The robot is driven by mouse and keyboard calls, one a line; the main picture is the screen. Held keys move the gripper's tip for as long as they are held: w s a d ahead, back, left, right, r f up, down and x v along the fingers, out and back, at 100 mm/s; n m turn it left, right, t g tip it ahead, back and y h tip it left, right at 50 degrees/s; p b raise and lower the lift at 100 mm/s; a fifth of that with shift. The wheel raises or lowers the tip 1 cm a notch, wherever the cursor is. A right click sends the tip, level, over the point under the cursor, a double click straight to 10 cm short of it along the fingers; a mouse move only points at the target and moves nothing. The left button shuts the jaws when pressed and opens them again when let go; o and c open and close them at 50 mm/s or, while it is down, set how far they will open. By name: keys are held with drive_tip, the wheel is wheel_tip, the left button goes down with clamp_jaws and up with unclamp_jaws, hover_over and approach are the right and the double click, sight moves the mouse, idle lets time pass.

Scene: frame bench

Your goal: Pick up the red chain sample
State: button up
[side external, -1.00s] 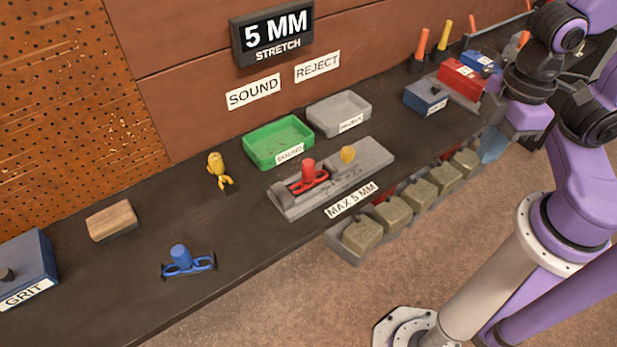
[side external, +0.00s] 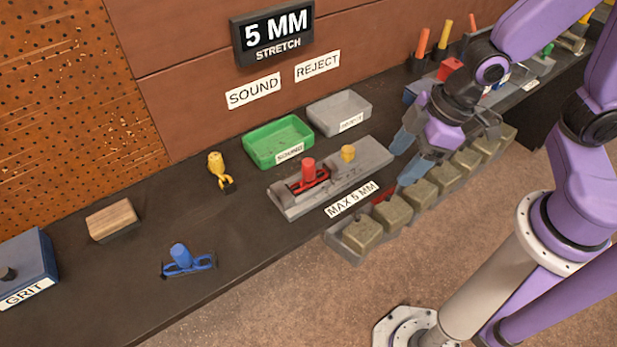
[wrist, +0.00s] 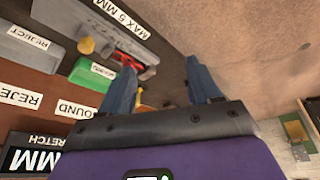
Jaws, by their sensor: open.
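The red chain sample (side external: 309,178) lies on the grey gauge block (side external: 361,166) marked MAX 5 MM, its red knob standing upright. In the wrist view the red sample (wrist: 127,60) shows beyond the fingers, on the block. My gripper (side external: 408,158) is to the right of the block in the side view, apart from the sample. Its two blue-grey fingers are spread with nothing between them; they also show in the wrist view (wrist: 163,85).
A green SOUND tray (side external: 279,141) and grey REJECT tray (side external: 339,113) stand behind the block. A blue chain sample (side external: 187,261), wooden block (side external: 113,220) and yellow item (side external: 219,171) lie left. Several olive weights (side external: 361,235) line the front edge.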

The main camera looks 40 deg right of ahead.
drive_tip(key=w+a+f+m+t+y, duration=0.1)
drive_tip(key=w+a+f+t+y, duration=0.2)
drive_tip(key=w+f, duration=0.45)
drive_tip(key=m+t+y, duration=0.1)
drive_tip(key=t+y, duration=0.1)
drive_tip(key=t, duration=0.1)
approach(302, 176)
drive_tip(key=shift+w+a+r, duration=0.55)
drive_tip(key=shift+w+a, duration=0.1)
drive_tip(key=shift+w, duration=0.1)
drive_tip(key=shift+w+x, duration=0.25)
drive_tip(key=shift+x, duration=3.65)
drive_tip(key=shift+d+r+y, duration=0.15)
drive_tip(key=shift+d+y, duration=0.05)
drive_tip(key=shift+y, duration=0.1)
clamp_jaws()
